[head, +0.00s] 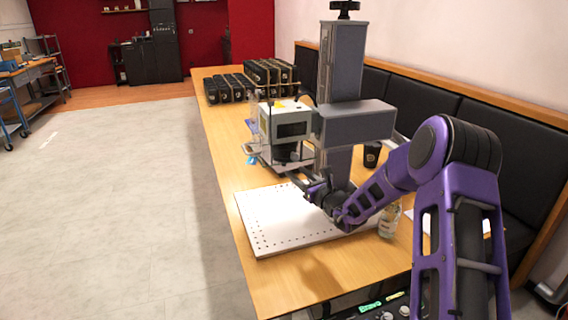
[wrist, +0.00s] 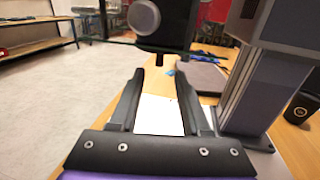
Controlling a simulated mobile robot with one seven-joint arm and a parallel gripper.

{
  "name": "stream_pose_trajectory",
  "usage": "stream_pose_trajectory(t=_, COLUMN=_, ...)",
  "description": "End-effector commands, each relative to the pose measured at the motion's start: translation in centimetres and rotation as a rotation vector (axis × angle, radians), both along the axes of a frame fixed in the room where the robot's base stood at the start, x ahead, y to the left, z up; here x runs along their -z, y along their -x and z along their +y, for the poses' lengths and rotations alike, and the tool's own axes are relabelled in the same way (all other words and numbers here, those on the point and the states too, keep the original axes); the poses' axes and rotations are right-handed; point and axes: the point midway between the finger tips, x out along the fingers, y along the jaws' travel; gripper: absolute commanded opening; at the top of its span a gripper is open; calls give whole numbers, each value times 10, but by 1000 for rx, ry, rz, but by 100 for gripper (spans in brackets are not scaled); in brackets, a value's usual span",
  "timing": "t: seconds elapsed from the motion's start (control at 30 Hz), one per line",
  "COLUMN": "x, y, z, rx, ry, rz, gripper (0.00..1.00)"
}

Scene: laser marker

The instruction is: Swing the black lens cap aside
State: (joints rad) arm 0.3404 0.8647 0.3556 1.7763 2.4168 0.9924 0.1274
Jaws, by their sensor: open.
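The laser marker's head (head: 290,122) is a pale box with a dark front, carried on a grey arm and column (head: 343,60). Small dark parts hang under it, and I cannot tell which is the lens cap. In the wrist view a black block with a round grey disc (wrist: 144,17) is at the top, just beyond and above my fingertips; I cannot tell if this is the cap. My gripper (wrist: 160,73) is open with nothing between its fingers. In the head view my gripper (head: 303,184) is below the laser head, above the white plate.
A white perforated plate (head: 283,222) lies on the wooden table (head: 232,160). A jar (head: 389,220) and a black cup (head: 372,154) stand to the right of my gripper. Several black boxes (head: 270,75) stand at the back. The column (wrist: 258,88) is close on the right in the wrist view.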

Motion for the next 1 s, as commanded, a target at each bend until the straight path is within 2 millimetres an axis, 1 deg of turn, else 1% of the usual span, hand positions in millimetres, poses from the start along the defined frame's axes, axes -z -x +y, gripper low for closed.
stream_pose_trajectory(t=0.03, x=0, y=-10, z=7, rx=-3, ry=-1, rz=-2, gripper=47)
stream_pose_trajectory(t=0.2, x=0, y=-39, z=23, rx=-2, ry=-1, rz=-3, gripper=47)
stream_pose_trajectory(t=0.4, x=0, y=-63, z=36, rx=-2, ry=0, rz=-1, gripper=47)
stream_pose_trajectory(t=0.6, x=0, y=-74, z=42, rx=-1, ry=0, rz=-1, gripper=47)
stream_pose_trajectory(t=0.87, x=0, y=-75, z=42, rx=-1, ry=0, rz=0, gripper=47)
stream_pose_trajectory(t=0.9, x=0, y=-75, z=42, rx=-1, ry=1, rz=0, gripper=45)
stream_pose_trajectory(t=0.97, x=0, y=-75, z=42, rx=-1, ry=1, rz=0, gripper=34)
stream_pose_trajectory(t=1.0, x=0, y=-75, z=42, rx=-1, ry=1, rz=0, gripper=27)
